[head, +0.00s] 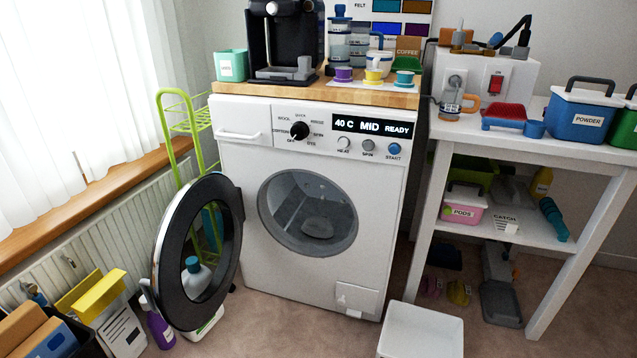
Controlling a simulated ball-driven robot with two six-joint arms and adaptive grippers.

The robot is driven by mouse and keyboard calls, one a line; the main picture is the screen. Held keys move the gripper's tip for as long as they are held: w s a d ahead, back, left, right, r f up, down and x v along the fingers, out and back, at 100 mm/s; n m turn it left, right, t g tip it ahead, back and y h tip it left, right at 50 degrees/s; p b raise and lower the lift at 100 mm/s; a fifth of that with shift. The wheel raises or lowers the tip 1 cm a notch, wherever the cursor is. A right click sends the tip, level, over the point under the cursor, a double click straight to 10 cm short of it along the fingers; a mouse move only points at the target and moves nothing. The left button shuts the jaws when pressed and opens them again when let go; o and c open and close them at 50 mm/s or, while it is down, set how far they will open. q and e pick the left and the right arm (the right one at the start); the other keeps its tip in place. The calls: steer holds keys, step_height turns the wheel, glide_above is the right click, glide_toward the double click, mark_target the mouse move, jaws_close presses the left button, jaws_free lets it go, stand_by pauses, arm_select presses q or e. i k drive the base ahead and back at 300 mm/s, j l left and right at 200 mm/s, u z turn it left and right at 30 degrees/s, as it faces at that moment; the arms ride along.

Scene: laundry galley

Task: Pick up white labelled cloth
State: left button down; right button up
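I cannot make out a white labelled cloth for certain. A small white item with a dark-lettered label (505,221) sits on the middle shelf of the right-hand table, beside the pink pods box; I cannot tell whether it is cloth. The washing machine (240,180) stands in the middle with its round door (228,264) swung wide open to the left. Its drum opening (308,213) faces me, and I see no clear cloth inside. Neither of my grippers is in view.
The white table (455,130) holds a blue powder box (583,115). A purple bottle (158,325) and crates crowd the lower left. Carpet before the machine is clear.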

mark_target(317, 226)
steer(key=i+j+z, duration=0.15)
steer(key=i, duration=0.3)
steer(key=i+z, duration=0.1)
steer(key=i, duration=0.35)
steer(key=i+j+z, duration=0.15)
steer(key=i, duration=0.3)
steer(key=j, duration=0.1)
